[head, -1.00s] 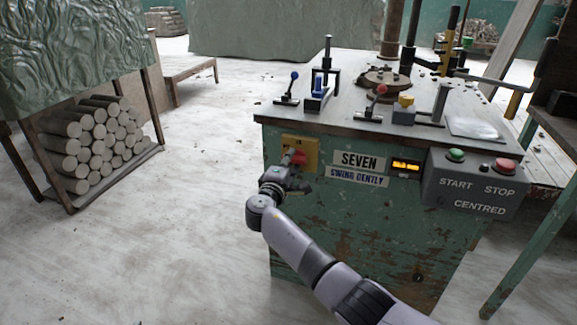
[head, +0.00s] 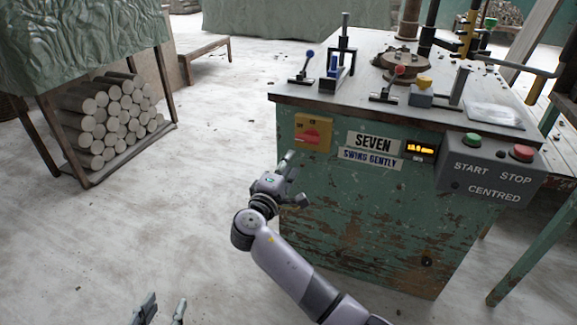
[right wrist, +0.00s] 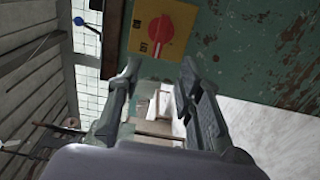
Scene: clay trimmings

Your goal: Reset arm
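My right gripper (head: 297,178) is in front of the green machine's left front, below the yellow switch plate with its red knob (head: 312,135). It is clear of the knob, with nothing between its fingers. In the right wrist view the two fingers (right wrist: 160,72) stand apart and empty, and the red knob (right wrist: 160,30) is just beyond them. My left gripper (head: 165,308) shows only its two fingertips at the bottom edge, spread apart over the floor with nothing between them.
The green machine (head: 350,220) carries levers, a lit display (head: 420,150) and a START/STOP box (head: 495,170). A rack of clay logs (head: 110,125) stands at the left. The floor (head: 190,220) between rack and machine is clear.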

